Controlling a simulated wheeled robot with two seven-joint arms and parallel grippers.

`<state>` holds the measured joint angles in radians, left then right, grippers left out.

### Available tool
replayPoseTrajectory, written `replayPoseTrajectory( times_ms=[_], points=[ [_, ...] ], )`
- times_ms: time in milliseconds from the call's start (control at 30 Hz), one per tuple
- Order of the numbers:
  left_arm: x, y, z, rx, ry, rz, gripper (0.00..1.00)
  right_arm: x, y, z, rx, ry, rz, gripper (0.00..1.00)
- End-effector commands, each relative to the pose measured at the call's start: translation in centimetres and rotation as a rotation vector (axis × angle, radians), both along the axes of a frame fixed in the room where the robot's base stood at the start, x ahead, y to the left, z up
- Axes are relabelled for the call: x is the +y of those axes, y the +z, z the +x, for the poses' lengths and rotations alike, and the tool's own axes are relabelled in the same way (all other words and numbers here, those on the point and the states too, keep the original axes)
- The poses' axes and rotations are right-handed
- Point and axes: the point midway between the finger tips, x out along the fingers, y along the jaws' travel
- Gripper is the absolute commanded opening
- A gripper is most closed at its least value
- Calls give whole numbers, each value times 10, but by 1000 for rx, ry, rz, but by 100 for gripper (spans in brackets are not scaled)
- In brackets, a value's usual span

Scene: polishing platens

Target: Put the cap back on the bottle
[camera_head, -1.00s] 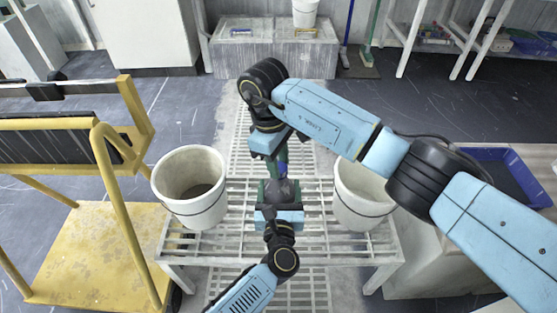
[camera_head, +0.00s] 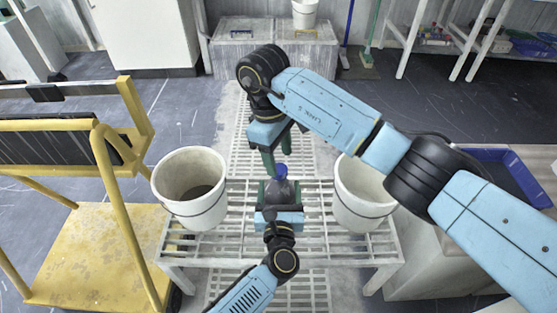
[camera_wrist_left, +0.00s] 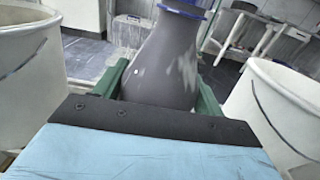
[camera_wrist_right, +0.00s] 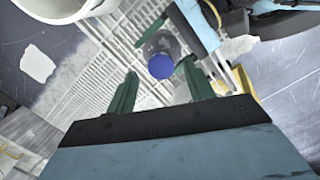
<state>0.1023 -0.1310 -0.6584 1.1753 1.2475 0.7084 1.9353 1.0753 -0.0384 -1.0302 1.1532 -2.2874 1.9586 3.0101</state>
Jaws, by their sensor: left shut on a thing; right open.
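A grey, see-through bottle (camera_head: 283,188) stands upright between the fingers of my left gripper (camera_head: 280,194), which is shut on it above the slatted table. The bottle also fills the middle of the left wrist view (camera_wrist_left: 165,65). The blue cap (camera_head: 280,170) sits at the top of the bottle's neck, and it shows from above in the right wrist view (camera_wrist_right: 160,66). I cannot tell how tightly it is seated. My right gripper (camera_head: 278,158) is open and empty just above the cap, its green fingers apart and clear of it.
A white bucket (camera_head: 190,208) stands left of the bottle and another (camera_head: 362,205) stands right of it, both on the slatted table (camera_head: 235,243). A yellow cart (camera_head: 115,210) is at the left. A blue bin (camera_head: 500,165) is at the right.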

Motion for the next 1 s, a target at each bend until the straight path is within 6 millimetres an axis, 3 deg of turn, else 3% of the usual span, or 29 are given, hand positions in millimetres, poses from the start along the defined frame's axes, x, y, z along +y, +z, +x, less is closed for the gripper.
replayPoseTrajectory(
  times_ms=[200, 633, 767, 1000],
  points=[
    [0, -1, 0, 2, 0, 1, 6, 0, 18, 0, 0, 1, 0, 53],
    [0, -1, 0, 1, 0, 1, 6, 0, 20, 0, 5, 60, 5, 52],
    [0, -1, 0, 1, 0, 1, 6, 0, 21, 1, 21, 221, 21, 52],
    [0, -1, 0, 1, 0, 1, 6, 0, 25, 3, 61, 681, 62, 52]
  ],
)
